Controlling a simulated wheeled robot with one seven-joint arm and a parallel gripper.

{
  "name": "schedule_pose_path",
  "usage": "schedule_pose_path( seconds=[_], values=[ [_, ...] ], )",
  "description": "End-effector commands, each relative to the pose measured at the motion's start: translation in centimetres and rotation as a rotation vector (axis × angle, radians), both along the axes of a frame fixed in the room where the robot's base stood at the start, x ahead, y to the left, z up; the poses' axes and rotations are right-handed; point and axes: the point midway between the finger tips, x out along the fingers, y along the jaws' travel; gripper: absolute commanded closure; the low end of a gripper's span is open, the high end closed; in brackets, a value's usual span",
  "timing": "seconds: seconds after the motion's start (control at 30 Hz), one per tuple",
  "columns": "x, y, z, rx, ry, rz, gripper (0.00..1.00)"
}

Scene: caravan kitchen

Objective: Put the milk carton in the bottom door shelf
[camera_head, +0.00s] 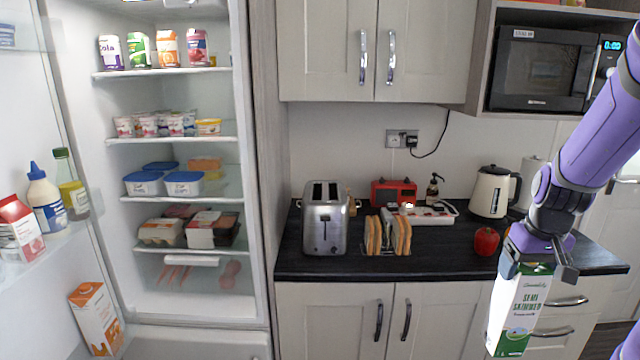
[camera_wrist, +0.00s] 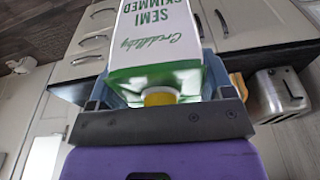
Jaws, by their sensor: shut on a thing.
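The milk carton (camera_head: 518,312) is white and green with "SEMI SKIMMED" on its side. It hangs upright at the lower right of the head view, in front of the drawers. My gripper (camera_head: 540,262) is shut on its top. In the wrist view the carton (camera_wrist: 160,45) shows its yellow cap between my fingers. The fridge stands open at the left. On its door, the bottom shelf shows at the lower left edge with an orange and white carton (camera_head: 96,318) in it. The rest of that shelf is partly cut off by the frame.
A higher door shelf holds a red and white carton (camera_head: 20,230), a white bottle (camera_head: 46,200) and a green bottle (camera_head: 72,185). The counter (camera_head: 300,262) bears a toaster (camera_head: 325,218), a toast rack (camera_head: 388,232), a red apple (camera_head: 486,241) and a kettle (camera_head: 492,192).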

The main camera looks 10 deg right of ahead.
Motion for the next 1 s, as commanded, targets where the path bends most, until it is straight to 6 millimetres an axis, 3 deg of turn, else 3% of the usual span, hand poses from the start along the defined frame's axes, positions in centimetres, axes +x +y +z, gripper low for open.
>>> schedule_pose_path(
  seconds=[0.57, 1.0],
  values=[
    [9.4, 3.6, -5.7, 0.001, 0.002, 0.093, 0.99],
    [17.0, 10.1, -13.4, 0.001, 0.004, 0.18, 0.99]
  ],
)
